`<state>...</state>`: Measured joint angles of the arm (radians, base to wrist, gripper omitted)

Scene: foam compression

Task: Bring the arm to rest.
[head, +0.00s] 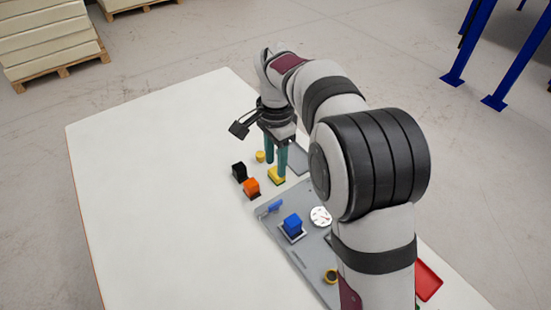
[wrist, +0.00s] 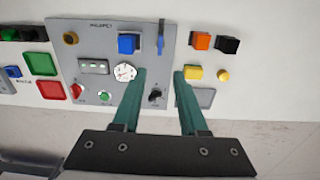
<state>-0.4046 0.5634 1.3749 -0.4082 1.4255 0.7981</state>
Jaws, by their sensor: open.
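My gripper (head: 274,165) hangs fingers down over the table, its two teal fingers apart with nothing visible between them. In the wrist view the open fingertips (wrist: 160,74) show over the right part of the grey panel. A yellow block (head: 276,175) lies close to the fingertips in the head view; whether they touch cannot be told there. In the wrist view the yellow block (wrist: 193,72) is just right of the fingertips. My arm reaches out over the panel and hides part of it in the head view.
The grey panel (head: 271,228) carries a blue block (head: 292,223), a dial (head: 320,216) and a blue lever (wrist: 161,42). Orange (head: 251,186) and black (head: 239,170) blocks and a yellow cylinder (head: 260,156) stand near the gripper. The table's left side is clear.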

